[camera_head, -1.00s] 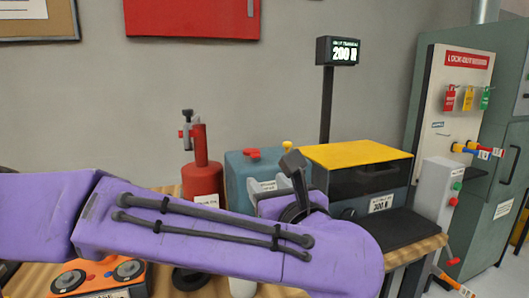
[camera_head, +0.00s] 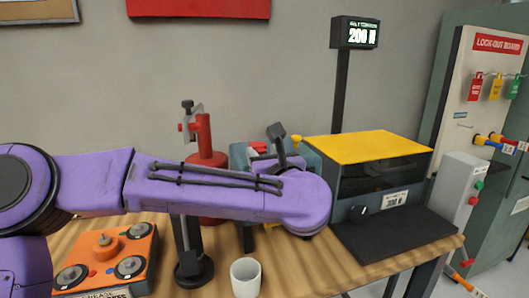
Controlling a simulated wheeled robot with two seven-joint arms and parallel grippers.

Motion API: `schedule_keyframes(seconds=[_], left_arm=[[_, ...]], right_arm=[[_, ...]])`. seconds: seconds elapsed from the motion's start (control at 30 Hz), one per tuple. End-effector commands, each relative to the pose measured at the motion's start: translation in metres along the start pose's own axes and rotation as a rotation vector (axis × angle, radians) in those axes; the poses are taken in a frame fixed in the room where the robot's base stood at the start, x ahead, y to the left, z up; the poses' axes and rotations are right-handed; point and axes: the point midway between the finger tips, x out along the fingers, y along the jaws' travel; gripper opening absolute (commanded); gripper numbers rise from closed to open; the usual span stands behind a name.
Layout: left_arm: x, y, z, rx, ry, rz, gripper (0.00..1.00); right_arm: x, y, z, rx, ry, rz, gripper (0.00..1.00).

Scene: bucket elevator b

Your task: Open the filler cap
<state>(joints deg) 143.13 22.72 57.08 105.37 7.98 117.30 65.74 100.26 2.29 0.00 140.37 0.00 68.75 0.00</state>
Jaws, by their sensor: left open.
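The blue-grey tank (camera_head: 238,153) stands on the wooden bench, mostly hidden behind my left arm. A red cap (camera_head: 258,148) shows on its top, just above the arm's upper edge. A small yellow part (camera_head: 297,139) shows to the right of the red cap. My left gripper (camera_head: 279,140) is open; a dark part of it rises beside the red cap, just to its right. I cannot tell whether it touches the cap. The rest of the gripper is hidden by my purple arm. My right gripper is not in view.
A red bottle-shaped device (camera_head: 204,135) stands left of the tank. A white cup (camera_head: 245,278) and an orange control box (camera_head: 104,258) are nearer. A yellow-topped machine (camera_head: 368,148) stands right, with a display (camera_head: 355,33) behind it. A lock-out board (camera_head: 490,90) is far right.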

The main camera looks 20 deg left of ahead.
Motion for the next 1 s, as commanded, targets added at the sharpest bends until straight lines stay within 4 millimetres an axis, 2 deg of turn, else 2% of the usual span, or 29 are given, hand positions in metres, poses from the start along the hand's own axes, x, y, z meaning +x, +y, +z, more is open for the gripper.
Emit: schedule_keyframes(seconds=[0.13,0.17,0.2,0.3,0.67,1.0], left_arm=[[0.0,0.0,0.0,0.0,0.0,0.0,0.47],[0.0,0.0,0.0,0.0,0.0,0.0,0.44],[0.0,0.0,0.0,0.0,0.0,0.0,0.31],[0.0,0.0,0.0,0.0,0.0,0.0,0.0],[0.0,0.0,0.005,-0.002,0.034,0.0,0.0],[0.003,0.0,0.028,-0.004,0.254,0.0,0.0]], right_arm=[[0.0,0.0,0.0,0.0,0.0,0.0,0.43],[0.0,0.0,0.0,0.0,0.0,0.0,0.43],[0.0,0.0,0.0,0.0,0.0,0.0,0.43],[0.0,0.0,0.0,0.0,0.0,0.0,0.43],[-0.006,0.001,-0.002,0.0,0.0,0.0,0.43],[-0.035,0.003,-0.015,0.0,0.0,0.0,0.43]])
